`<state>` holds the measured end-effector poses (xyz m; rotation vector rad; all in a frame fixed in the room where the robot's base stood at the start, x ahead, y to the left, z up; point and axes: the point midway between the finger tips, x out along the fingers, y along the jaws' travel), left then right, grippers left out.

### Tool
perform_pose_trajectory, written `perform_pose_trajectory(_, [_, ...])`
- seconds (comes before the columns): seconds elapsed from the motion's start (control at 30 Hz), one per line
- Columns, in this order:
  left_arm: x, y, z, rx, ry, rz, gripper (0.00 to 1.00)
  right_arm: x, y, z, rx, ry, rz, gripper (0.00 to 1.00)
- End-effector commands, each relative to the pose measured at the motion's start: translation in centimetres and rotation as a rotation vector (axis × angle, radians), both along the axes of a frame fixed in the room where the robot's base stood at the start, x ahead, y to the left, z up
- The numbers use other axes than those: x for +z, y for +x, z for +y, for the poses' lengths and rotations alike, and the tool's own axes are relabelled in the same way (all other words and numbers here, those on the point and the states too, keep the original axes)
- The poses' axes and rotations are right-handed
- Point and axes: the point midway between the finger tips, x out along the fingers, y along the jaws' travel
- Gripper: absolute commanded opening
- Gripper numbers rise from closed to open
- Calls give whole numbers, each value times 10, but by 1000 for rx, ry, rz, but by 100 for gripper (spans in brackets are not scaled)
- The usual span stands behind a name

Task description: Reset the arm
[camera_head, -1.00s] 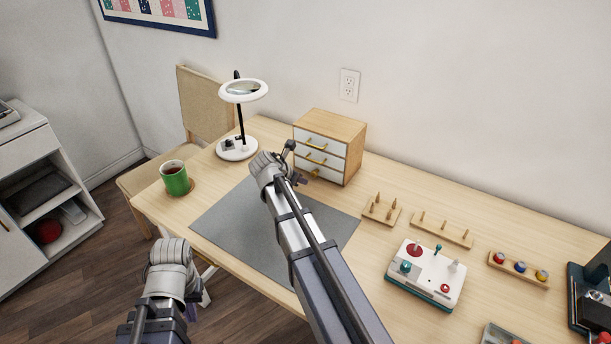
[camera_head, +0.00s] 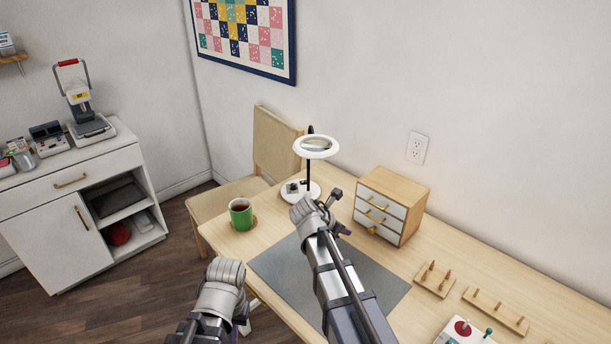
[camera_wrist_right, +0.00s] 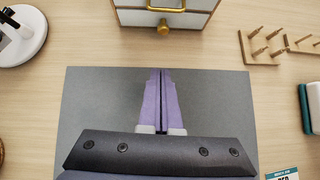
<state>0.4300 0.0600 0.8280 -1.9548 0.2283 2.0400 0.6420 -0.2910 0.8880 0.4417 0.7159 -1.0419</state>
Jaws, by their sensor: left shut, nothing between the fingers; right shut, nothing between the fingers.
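My right arm reaches over the grey mat (camera_head: 375,285) on the wooden table. My right gripper (camera_head: 342,230) is mostly hidden behind its wrist in the head view. In the right wrist view its purple fingers (camera_wrist_right: 160,100) are together above the mat, with nothing between them. They point toward the small drawer cabinet (camera_wrist_right: 190,15), apart from it. My left arm is at the lower middle of the head view, in front of the table's front edge. My left gripper (camera_head: 243,324) is largely hidden behind its wrist and is shut and empty.
A green mug (camera_head: 241,218) and a magnifier lamp (camera_head: 316,148) stand left of my right wrist. The drawer cabinet (camera_head: 405,195) is behind the mat. Peg boards (camera_head: 495,310) lie at right. A chair (camera_head: 275,145) stands at the table's far left end; a white cabinet (camera_head: 60,240) is at left.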

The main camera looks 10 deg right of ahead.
Motion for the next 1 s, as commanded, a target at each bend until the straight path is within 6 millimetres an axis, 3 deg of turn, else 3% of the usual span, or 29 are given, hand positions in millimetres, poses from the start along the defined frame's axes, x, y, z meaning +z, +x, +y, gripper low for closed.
perform_pose_trajectory(0.13, [4, 0, 0, 0, 0, 0, 0, -1, -8, 11, -47, 46, -32, 0])
perform_pose_trajectory(0.27, [12, 0, 0, 0, 0, 0, 0, -3, -31, 44, -211, 188, -125, 0])
perform_pose_trajectory(0.5, [31, 0, 0, 0, 0, 0, 0, -11, -95, 124, -697, 505, -290, 0])
perform_pose_trajectory(0.7, [44, 0, 0, 0, 0, 0, 0, -11, -153, 181, -1130, 661, -356, 0])
perform_pose_trajectory(0.83, [50, 0, 0, 0, 0, 0, 0, -9, -183, 207, -1358, 697, -375, 0])
perform_pose_trajectory(1.0, [53, 0, 0, 0, 0, 0, 0, -7, -206, 226, -1535, 703, -387, 0])
